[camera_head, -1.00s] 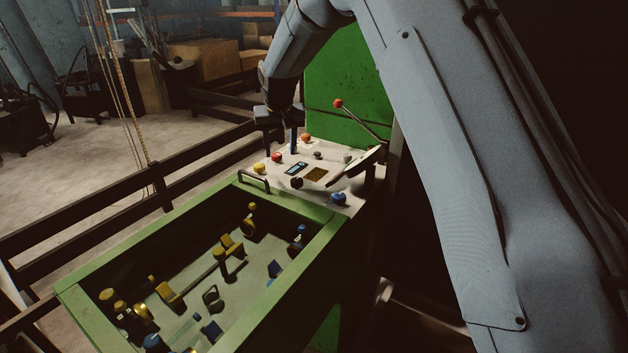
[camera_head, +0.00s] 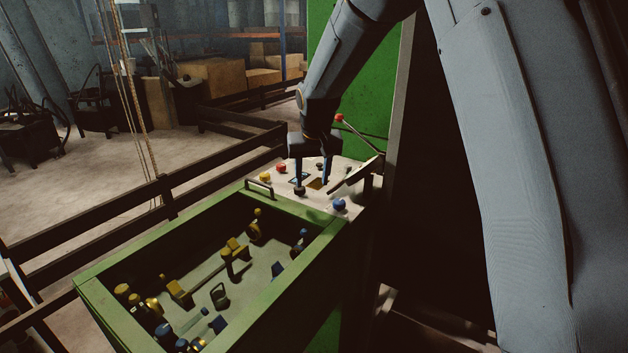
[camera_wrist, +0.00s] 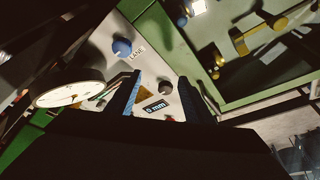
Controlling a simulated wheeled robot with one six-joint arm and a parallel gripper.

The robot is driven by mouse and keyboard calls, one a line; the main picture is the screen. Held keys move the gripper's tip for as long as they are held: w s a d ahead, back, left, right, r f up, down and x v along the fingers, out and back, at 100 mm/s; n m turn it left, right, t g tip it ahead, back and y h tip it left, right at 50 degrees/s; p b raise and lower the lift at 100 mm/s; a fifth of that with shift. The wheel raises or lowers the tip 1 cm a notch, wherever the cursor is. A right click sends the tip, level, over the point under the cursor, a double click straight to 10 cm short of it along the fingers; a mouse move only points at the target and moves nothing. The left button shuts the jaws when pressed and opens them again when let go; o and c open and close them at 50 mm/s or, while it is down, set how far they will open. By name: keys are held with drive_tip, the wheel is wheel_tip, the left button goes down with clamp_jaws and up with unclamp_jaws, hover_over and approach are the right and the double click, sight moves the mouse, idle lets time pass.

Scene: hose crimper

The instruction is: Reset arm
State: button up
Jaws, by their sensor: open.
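My gripper (camera_head: 313,180) is open and empty above the control panel (camera_head: 318,199) of the green machine. In the wrist view its two blue fingers (camera_wrist: 165,95) stand apart, with the panel showing between them. A small display (camera_wrist: 155,107) reading "6 mm" and a dark knob (camera_wrist: 166,88) lie behind the gap. In the head view a dark knob (camera_head: 299,191) sits just below the left finger; I cannot tell whether they touch. A blue knob (camera_head: 339,204) is at the panel's right, labelled "LANE" in the wrist view.
A green-framed bin (camera_head: 110,273) with several yellow and blue fittings stands in front of the panel. A red-tipped lever (camera_head: 340,118) rises behind it. A round dial gauge (camera_wrist: 68,92) is near the fingers in the wrist view. Dark rails (camera_head: 170,185) run along the left.

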drive_tip(key=shift+s+d, duration=0.25)
drive_tip(key=shift+s, duration=0.1)
drive_tip(key=s+d+f+g, duration=0.1)
drive_tip(key=s+d, duration=0.3)
drive_tip(key=s, duration=0.6)
drive_tip(key=s+d+f, duration=0.2)
drive_tip(key=s+d, duration=0.3)
drive_tip(key=s, duration=0.6)
drive_tip(key=s+d+f+m+g, duration=0.1)
drive_tip(key=s+d, duration=0.3)
drive_tip(key=s, duration=0.7)
drive_tip(key=shift+d+f+g+b, duration=0.2)
drive_tip(key=shift+f+g+b, duration=0.15)
drive_tip(key=shift+f, duration=0.3)
